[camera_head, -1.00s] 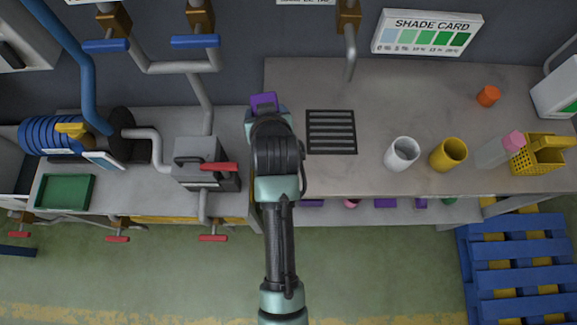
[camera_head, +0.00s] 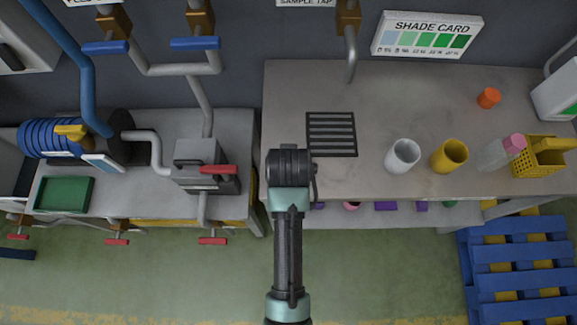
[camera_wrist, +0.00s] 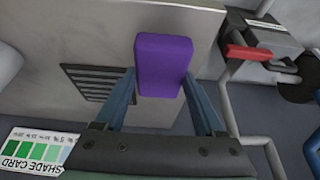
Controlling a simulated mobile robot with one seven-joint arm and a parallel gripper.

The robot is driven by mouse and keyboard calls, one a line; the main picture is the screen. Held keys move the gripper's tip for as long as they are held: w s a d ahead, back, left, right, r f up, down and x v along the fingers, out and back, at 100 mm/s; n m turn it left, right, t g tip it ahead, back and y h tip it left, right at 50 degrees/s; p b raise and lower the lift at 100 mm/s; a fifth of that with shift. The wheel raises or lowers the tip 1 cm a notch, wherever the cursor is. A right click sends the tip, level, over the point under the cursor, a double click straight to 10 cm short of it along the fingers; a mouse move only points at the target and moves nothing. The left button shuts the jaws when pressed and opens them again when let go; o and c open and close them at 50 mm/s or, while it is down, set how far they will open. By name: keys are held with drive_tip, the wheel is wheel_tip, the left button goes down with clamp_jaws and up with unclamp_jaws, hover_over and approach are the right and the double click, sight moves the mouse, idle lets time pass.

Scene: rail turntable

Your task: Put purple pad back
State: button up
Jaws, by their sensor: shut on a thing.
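The purple pad (camera_wrist: 164,66) is a rounded block between the two blue-grey fingers of my gripper (camera_wrist: 161,80) in the wrist view. My gripper is shut on it. The pad appears above the worktop, near the black slotted grate, though its height is hard to tell. In the head view my arm hides both the pad and my gripper, by the left end of the right worktop (camera_head: 375,100). Several purple pieces, one of them this piece (camera_head: 386,206), show on the lower shelf under that worktop, partly cut off by its edge.
A black slotted grate (camera_head: 331,134) is set in the worktop. A white cup (camera_head: 402,155), a yellow cup (camera_head: 449,155), a yellow basket (camera_head: 540,157) and an orange item (camera_head: 488,98) stand further right. A grey valve box (camera_head: 201,162) with a red handle is left of my arm.

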wheel_tip(320, 180, down, 3)
drive_tip(key=shift+f, duration=0.15)
drive_tip(key=o, duration=1.2)
drive_tip(key=shift+c, duration=0.2)
drive_tip(key=v, duration=1.2)
drive_tip(key=w+r+t, duration=0.4)
drive_tip(key=w+r, duration=0.1)
drive_tip(key=r, duration=0.5)
drive_tip(key=w+r+t, duration=0.4)
drive_tip(key=w+r, duration=0.1)
drive_tip(key=r, duration=0.5)
drive_tip(key=w+r+t, duration=0.3)
drive_tip(key=w+r, duration=0.1)
drive_tip(key=r, duration=0.6)
drive_tip(key=s+r+t, duration=0.3)
drive_tip(key=r+t, duration=0.1)
drive_tip(key=r, duration=0.6)
drive_tip(key=s+r+t, duration=0.4)
drive_tip(key=r, duration=0.6)
drive_tip(key=s+r+t, duration=0.3)
drive_tip(key=s+r, duration=0.1)
drive_tip(key=r, duration=0.6)
drive_tip(key=shift+r+t, duration=0.35)
drive_tip(key=shift+t, duration=0.05)
